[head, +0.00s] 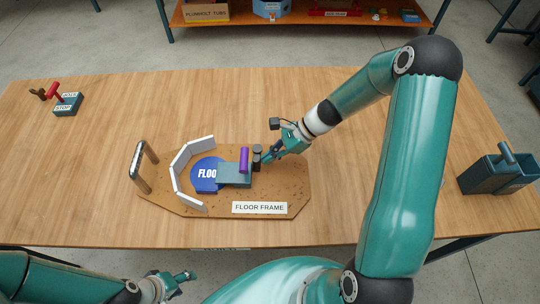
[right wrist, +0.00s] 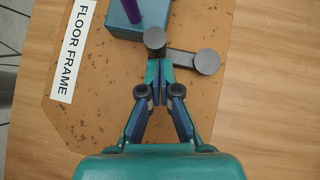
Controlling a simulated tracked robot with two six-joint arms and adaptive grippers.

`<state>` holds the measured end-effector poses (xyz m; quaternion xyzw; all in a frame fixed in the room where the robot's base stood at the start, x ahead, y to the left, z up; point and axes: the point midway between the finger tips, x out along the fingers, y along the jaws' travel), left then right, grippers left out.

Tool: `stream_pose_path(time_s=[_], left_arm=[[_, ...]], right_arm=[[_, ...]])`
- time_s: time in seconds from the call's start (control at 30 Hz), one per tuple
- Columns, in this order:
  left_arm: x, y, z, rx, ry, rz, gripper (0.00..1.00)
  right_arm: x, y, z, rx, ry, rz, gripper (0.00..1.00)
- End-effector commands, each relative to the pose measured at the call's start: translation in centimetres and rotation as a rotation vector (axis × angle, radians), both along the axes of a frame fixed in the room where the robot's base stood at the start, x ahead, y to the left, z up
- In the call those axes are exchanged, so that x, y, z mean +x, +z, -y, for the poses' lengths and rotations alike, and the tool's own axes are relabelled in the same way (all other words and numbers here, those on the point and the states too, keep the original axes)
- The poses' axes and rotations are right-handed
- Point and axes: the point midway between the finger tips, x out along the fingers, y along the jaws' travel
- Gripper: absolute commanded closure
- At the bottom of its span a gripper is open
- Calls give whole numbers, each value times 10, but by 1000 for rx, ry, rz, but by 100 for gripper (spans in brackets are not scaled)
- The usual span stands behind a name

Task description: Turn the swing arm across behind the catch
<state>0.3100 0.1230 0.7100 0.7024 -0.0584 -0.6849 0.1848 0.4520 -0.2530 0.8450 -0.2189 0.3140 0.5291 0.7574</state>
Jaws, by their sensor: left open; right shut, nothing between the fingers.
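The swing arm (right wrist: 184,56) is a short grey bar on the brown floor frame board (right wrist: 205,100). A round grey disc is at its right end, and a dark round knob (right wrist: 155,39) stands near its other end. In the head view the dark knob (head: 257,151) stands right of the blue-grey block (head: 232,180) with the purple handle (head: 244,160). My right gripper (right wrist: 158,66) is shut and empty, its tips at the knob; touching or just apart, I cannot tell. My left gripper (head: 187,276) is open, low in front of the table. I cannot make out which part is the catch.
A white curved wall (head: 180,166), a blue disc (head: 206,172) and a metal hoop handle (head: 146,164) are on the board's left part. A teal caddy (head: 497,172) stands at the table's right, a small block with a red lever (head: 67,103) at far left. The table between is clear.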

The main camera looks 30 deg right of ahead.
Motion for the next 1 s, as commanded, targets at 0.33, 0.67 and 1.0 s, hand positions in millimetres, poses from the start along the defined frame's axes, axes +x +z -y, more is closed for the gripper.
stream_pose_path(time_s=[0.33,0.67,1.0], left_arm=[[0,4,0,0,0,0,48],[0,10,0,0,0,0,48],[0,-3,0,0,0,0,48]], right_arm=[[1,0,14,-1,-1,0,100],[-5,0,43,-1,-3,0,100],[-23,45,92,-4,1,5,100]])
